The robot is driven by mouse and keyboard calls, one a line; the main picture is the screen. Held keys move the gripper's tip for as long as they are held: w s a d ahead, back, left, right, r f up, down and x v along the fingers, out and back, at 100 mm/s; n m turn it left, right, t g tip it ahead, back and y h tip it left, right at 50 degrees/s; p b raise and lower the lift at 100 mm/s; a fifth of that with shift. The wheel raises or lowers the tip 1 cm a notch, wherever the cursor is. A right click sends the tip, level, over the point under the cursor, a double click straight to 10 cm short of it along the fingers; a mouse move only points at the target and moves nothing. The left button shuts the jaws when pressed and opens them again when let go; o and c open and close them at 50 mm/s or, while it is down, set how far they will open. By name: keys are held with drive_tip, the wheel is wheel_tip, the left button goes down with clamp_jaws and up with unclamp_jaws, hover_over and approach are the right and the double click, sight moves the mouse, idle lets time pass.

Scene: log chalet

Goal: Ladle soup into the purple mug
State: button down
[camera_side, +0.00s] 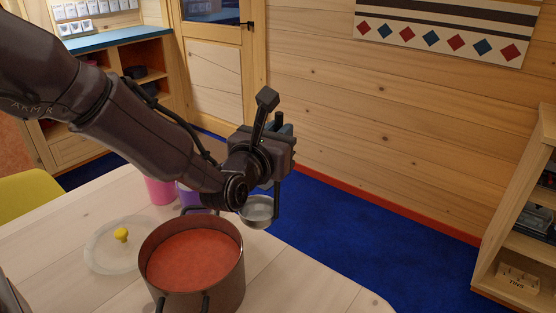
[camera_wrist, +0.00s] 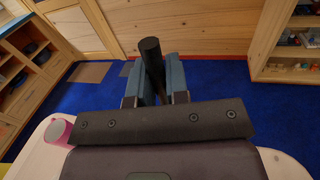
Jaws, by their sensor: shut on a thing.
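My gripper (camera_side: 283,130) is shut on the dark handle of the ladle (camera_wrist: 152,60). The ladle's grey metal bowl (camera_side: 257,210) hangs below my wrist, just beyond the pot's right rim. No red shows in the bowl, but its inside is only partly visible. The brown pot (camera_side: 200,292) stands on the table with red soup (camera_side: 193,258) in it. The purple mug (camera_side: 187,197) stands behind the pot, mostly hidden by my arm and the pot handle. In the wrist view the handle stands between the two blue-grey fingers, and the bowl is hidden.
A pink mug (camera_side: 159,191) stands left of the purple mug and shows in the wrist view (camera_wrist: 58,131).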

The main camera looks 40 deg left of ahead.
drive_tip(key=s+d+r+n+y, duration=0.2)
drive_tip(key=s+r, duration=0.3)
drive_tip(key=r, duration=0.4)
drive_tip(key=s+a+r+n+g+y, duration=0.3)
drive_tip(key=s+a+n+g+y, duration=0.15)
drive_tip(key=s+y, duration=0.35)
wheel_tip(320, 180, down, 18)
drive_tip(key=s+h, duration=0.1)
drive_tip(key=shift+d+g, duration=0.2)
drive_tip(key=shift+g, duration=0.25)
idle(0.8)
wheel_tip(320, 180, up, 13)
idle(1.5)
drive_tip(key=shift+f, duration=0.1)
idle(0.6)
drive_tip(key=shift+r, duration=2)
